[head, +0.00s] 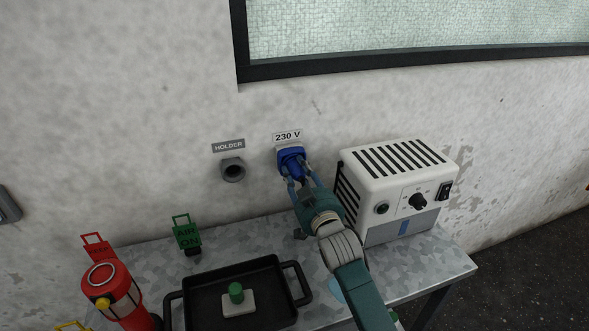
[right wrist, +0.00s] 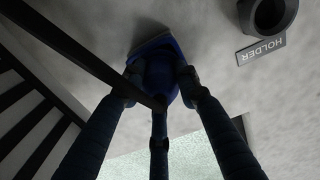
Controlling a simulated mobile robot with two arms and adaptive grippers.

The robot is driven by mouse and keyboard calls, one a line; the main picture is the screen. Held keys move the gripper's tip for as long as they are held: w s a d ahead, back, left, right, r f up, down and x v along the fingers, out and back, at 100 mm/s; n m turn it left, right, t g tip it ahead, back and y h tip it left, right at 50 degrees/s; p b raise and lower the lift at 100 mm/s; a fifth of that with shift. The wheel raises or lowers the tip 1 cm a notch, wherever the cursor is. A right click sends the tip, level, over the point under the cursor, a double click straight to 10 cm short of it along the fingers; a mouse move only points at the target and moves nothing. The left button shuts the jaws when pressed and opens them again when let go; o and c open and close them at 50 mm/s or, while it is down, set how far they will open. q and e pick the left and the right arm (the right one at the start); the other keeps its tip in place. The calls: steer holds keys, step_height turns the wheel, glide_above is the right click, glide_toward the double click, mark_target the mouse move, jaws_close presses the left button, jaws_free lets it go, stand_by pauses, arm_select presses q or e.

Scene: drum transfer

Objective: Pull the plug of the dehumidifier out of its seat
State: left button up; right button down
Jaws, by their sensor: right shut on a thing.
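The dehumidifier (head: 392,188) is a white box with black vents, a dark knob and a switch, standing at the right of the metal table. Its blue plug (head: 294,168) is at the blue wall seat (head: 290,153) under the 230 V label. My right gripper (head: 298,175) is shut on the plug, with its fingers around the body. In the right wrist view the fingers close on the blue plug (right wrist: 158,75) against the wall. I cannot tell whether it is fully seated. My left gripper is not in view.
A grey empty holder (head: 232,170) is on the wall left of the seat. The table (head: 245,245) bears a black tray (head: 195,307) with a green button on a light block, a green AIR ON tag (head: 186,234) and a red cylinder (head: 110,285). A window is above.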

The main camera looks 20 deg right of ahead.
mark_target(301, 178)
steer(key=shift+s, duration=0.15)
steer(key=shift+s+p, duration=0.2)
steer(key=shift+p, duration=0.1)
steer(key=shift+s+d+r+p, duration=0.1)
steer(key=shift+s+p, duration=0.6)
steer(key=shift+s, duration=0.65)
steer(key=shift+s+d+p, duration=0.1)
steer(key=shift+s+p, duration=0.6)
steer(key=shift+s, duration=0.65)
steer(key=shift+w+a, duration=0.1)
steer(key=shift+w, duration=0.15)
steer(key=shift+s+p, duration=0.3)
steer(key=shift+p, duration=0.05)
steer(key=shift+s+p, duration=0.5)
steer(key=shift+s, duration=0.55)
steer(key=shift+s+p, duration=0.4)
steer(key=shift+s, duration=0.8)
